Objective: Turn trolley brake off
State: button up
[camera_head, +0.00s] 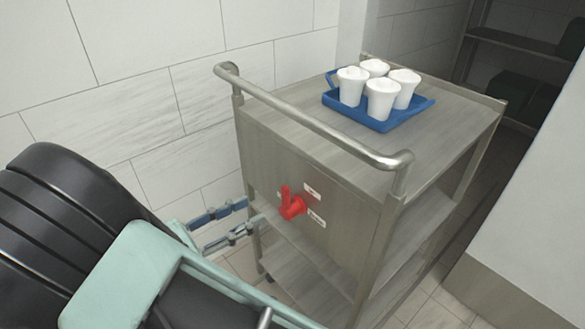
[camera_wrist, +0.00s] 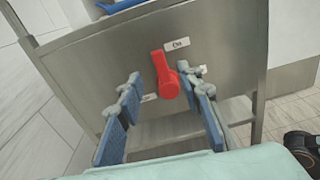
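The brake lever (camera_head: 291,205) is a red handle on the end panel of the steel trolley (camera_head: 320,170). In the wrist view the red lever (camera_wrist: 168,75) points upward from its hub. A small white label (camera_wrist: 177,44) sits just above and right of it; its lettering is too small to read surely. My gripper (camera_head: 252,211) is open in front of the panel, to the left of the lever in the head view. In the wrist view my gripper's two blue-padded fingers (camera_wrist: 158,76) spread to either side of the lever, with nothing held. I cannot tell whether either finger touches the lever.
A blue tray (camera_head: 362,117) with several white filled cups (camera_head: 383,97) stands on the trolley top. A rail handle (camera_head: 310,122) runs above the panel. A tiled wall (camera_head: 150,75) is close on the left. A white block or wall (camera_head: 535,220) stands at the right.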

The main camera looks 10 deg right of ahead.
aim_at(283, 192)
jog(key=shift+n+t, duration=0.3)
jog(key=shift+n, duration=0.1)
jog(key=b+x, duration=0.2)
jog(key=x, duration=0.9)
jog(key=shift+d, duration=0.1)
jog(key=shift+c, duration=0.6)
grip_shut()
